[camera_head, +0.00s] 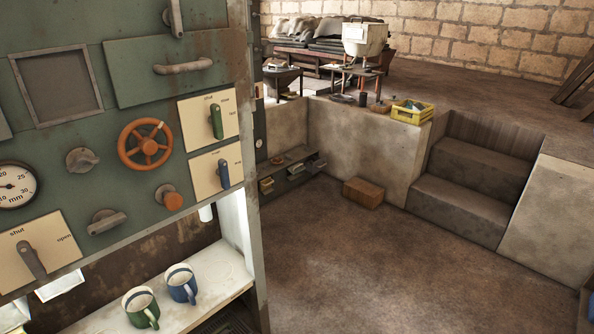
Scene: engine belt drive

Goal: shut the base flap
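No part that I can clearly identify as the base flap shows in the camera_head view. A green machine cabinet (100,190) fills the left side. Below its panel is an open recess with a pale shelf (205,290); the cabinet's lowest part is cut off by the bottom edge of the picture. A dark slotted piece shows just below the shelf, but I cannot tell what it is. Neither of my grippers is in view.
The cabinet carries an orange handwheel (145,145), a green lever (216,121), a blue lever (223,174) and a grey lever (31,262). A green mug (140,307) and a blue mug (181,283) stand on the shelf. The brown floor (390,270) is largely clear.

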